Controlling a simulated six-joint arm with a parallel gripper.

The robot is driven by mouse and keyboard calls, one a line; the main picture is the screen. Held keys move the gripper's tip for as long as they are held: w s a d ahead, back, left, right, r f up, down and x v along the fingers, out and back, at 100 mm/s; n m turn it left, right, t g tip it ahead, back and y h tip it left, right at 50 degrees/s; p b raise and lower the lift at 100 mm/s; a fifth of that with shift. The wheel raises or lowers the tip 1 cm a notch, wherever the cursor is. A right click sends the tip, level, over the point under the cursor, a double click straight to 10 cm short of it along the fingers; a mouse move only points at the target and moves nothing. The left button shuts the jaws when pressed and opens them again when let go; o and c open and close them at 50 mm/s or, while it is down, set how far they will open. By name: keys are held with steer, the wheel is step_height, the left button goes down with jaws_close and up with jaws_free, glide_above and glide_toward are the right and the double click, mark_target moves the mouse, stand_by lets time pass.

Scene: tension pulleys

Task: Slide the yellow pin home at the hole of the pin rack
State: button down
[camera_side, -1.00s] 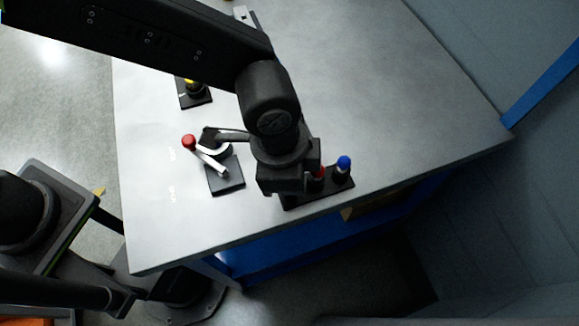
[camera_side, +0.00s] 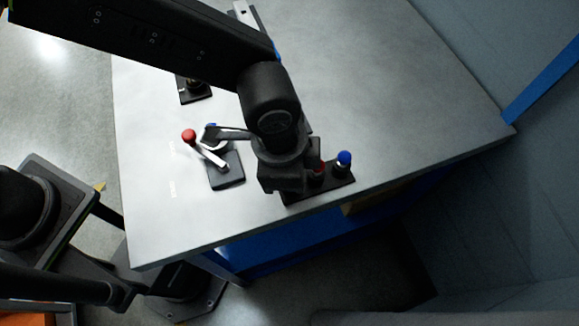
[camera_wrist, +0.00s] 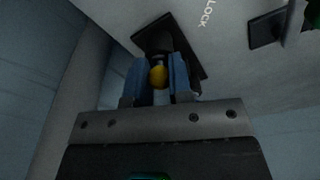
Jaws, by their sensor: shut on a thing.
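My gripper (camera_wrist: 158,78) is shut on the yellow pin (camera_wrist: 158,76), whose round yellow head shows between the blue fingers in the wrist view. A black plate (camera_wrist: 197,68) lies beyond the fingertips. In the side view my wrist hangs over the left end of the pin rack (camera_side: 345,182) and hides the fingers and the yellow pin. A red pin (camera_side: 318,170) stands in the rack, partly covered by my wrist. A blue pin (camera_side: 344,160) stands at the rack's right end. The held pin's tip and the hole are hidden, so I cannot tell how deep it sits.
A lever with a red knob (camera_side: 188,135) and its black base plate (camera_side: 227,172) are left of my wrist. Another black base (camera_side: 195,92) sits farther back, partly under my arm. The rack is near the table's front edge; the table is clear at right.

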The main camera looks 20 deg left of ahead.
steer(key=shift+f, duration=0.15)
steer(key=c, duration=1)
jaws_free()
steer(key=shift+o, duration=0.2)
step_height(320, 180, up, 14)
steer(key=a, duration=0.1)
steer(key=shift+s+a, duration=0.3)
steer(key=shift+a, duration=0.05)
steer(key=shift+f, duration=0.15)
